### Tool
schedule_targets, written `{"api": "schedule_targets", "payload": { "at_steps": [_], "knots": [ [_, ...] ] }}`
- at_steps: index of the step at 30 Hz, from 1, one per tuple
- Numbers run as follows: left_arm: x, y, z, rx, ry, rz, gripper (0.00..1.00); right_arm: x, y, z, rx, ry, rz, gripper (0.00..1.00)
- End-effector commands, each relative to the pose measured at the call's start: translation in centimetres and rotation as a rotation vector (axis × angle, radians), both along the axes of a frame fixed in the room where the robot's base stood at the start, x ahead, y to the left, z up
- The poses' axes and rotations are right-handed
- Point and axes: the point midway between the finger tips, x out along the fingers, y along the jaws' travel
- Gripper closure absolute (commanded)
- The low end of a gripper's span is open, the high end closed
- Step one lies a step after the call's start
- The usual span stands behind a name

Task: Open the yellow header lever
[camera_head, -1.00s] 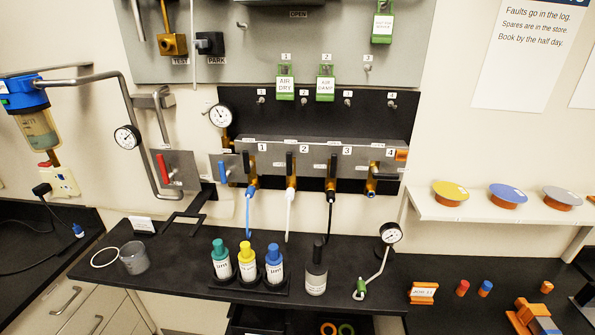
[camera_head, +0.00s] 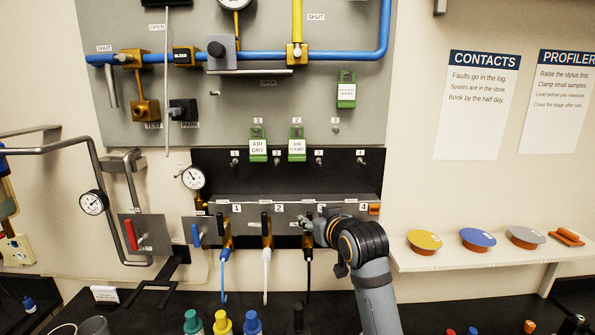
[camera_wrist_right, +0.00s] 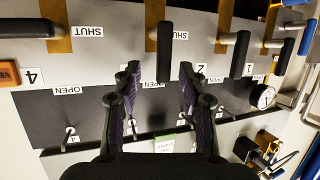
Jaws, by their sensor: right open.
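The yellow pipe (camera_head: 297,18) comes down at the top of the head view to a brass valve (camera_head: 297,53) with a pale knob. A SHUT label is beside it. A grey horizontal bar (camera_head: 250,72) runs left below the valve, above an OPEN label; I cannot tell whether it is this valve's lever. My right gripper (camera_head: 318,224) is well below, in front of the manifold near stations 3 and 4. In the wrist view the right gripper (camera_wrist_right: 160,70) is open and empty, with an upright black handle (camera_wrist_right: 164,52) showing between its fingertips. My left gripper is out of view.
The grey manifold (camera_head: 345,202) carries several black-handled valves. Green tags (camera_head: 258,146) hang above it. A gauge (camera_head: 192,178) and a red lever (camera_head: 130,234) are at left. A shelf (camera_head: 430,262) with coloured discs is at right. Bottles (camera_head: 222,322) stand below on the bench.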

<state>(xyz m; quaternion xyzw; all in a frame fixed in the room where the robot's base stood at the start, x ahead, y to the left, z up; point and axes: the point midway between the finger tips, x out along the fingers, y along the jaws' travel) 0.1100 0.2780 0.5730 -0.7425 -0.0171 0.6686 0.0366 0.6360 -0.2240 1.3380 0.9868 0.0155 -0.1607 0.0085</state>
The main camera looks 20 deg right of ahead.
Motion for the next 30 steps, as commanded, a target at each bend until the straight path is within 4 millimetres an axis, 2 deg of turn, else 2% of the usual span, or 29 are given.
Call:
{"api": "schedule_targets", "payload": {
  "at_steps": [1,2,3,5,6,9,12,15,20,23,30],
  "knots": [
    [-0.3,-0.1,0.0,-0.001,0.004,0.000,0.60,1.0,0.2,5.6,0.010,-0.099,0.006,0.58],
    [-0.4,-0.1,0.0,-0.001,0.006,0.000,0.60,1.4,0.3,9.0,0.016,-0.156,0.012,0.58],
    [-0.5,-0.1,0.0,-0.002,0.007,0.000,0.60,1.6,0.5,13.7,0.024,-0.238,0.020,0.58],
    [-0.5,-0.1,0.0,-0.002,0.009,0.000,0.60,1.1,0.8,20.6,0.036,-0.355,0.033,0.58],
    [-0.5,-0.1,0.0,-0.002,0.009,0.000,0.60,0.5,1.0,24.8,0.042,-0.426,0.041,0.58],
    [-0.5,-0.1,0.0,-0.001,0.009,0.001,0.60,-1.9,1.4,33.4,0.055,-0.574,0.060,0.58],
    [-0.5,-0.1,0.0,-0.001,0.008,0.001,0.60,-4.1,1.7,38.6,0.062,-0.665,0.074,0.58],
    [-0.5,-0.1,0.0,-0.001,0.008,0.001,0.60,-5.2,1.8,40.9,0.064,-0.707,0.079,0.58],
    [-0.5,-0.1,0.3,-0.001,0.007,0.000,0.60,-5.2,1.8,41.5,0.065,-0.713,0.081,0.58],
    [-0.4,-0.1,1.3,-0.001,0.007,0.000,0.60,-4.2,1.9,42.2,0.066,-0.711,0.081,0.58],
    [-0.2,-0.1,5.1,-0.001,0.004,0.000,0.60,0.4,2.5,44.4,0.066,-0.708,0.081,0.58]
  ]
}}
